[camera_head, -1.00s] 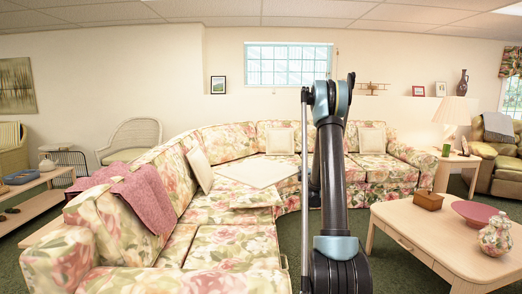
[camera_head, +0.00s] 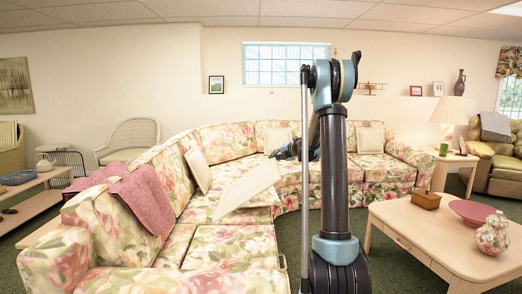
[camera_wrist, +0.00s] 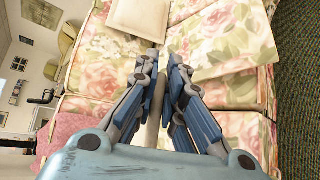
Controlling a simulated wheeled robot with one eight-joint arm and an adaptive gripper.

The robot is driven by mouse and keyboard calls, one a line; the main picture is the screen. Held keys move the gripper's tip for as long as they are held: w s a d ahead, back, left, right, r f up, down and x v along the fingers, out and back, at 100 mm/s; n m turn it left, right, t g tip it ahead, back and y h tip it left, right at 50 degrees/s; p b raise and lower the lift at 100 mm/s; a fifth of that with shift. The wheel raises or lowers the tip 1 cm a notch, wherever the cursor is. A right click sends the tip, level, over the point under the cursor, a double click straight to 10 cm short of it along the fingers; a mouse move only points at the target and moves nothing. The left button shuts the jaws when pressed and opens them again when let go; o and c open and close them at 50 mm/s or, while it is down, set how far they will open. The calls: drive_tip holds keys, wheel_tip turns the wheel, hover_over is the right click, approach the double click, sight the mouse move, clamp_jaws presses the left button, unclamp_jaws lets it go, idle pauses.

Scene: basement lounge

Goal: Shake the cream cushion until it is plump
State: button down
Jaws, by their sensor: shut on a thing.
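The cream cushion (camera_head: 249,189) is a square pad, tilted above the floral sofa seat in the head view. My gripper (camera_head: 283,152) is at its upper right corner, partly hidden behind my arm. In the wrist view my gripper (camera_wrist: 157,90) has its blue fingers closed on both sides of a thin pale edge, the cushion (camera_wrist: 153,115) seen edge-on. Whether the cushion's lower corner touches the seat, I cannot tell.
The floral sectional sofa (camera_head: 225,245) curves around my arm. Other cream cushions lean on its back at the left (camera_head: 198,170) and right (camera_head: 370,140). A pink throw (camera_head: 145,200) hangs over the left backrest. A wooden table (camera_head: 430,235) with a vase (camera_head: 492,236) stands right.

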drive_tip(key=s+a+r+n+g, duration=0.1)
drive_tip(key=s+a+n+g, duration=0.1)
drive_tip(key=n, duration=0.1)
drive_tip(key=s+a+r+n+g, duration=0.1)
drive_tip(key=s+a+r+n, duration=0.1)
drive_tip(key=n, duration=0.2)
drive_tip(key=s+a+r+n+g, duration=0.1)
drive_tip(key=a+n+g, duration=0.1)
drive_tip(key=a+n, duration=0.1)
drive_tip(key=shift+s+r+n+g+y, duration=0.2)
drive_tip(key=shift+s+n+g+y, duration=0.1)
drive_tip(key=shift+s+n, duration=0.15)
drive_tip(key=s+r+n, duration=0.1)
drive_tip(key=s+n, duration=0.2)
drive_tip(key=s+a+r+n+g, duration=0.1)
drive_tip(key=s+r+n, duration=0.1)
drive_tip(key=s, duration=0.1)
drive_tip(key=s+r+n+g, duration=0.1)
drive_tip(key=s+n, duration=0.2)
drive_tip(key=shift+s+a+r+n, duration=0.15)
drive_tip(key=shift+a+r+n, duration=0.1)
drive_tip(key=shift+a+n, duration=0.1)
drive_tip(key=shift+g, duration=0.3)
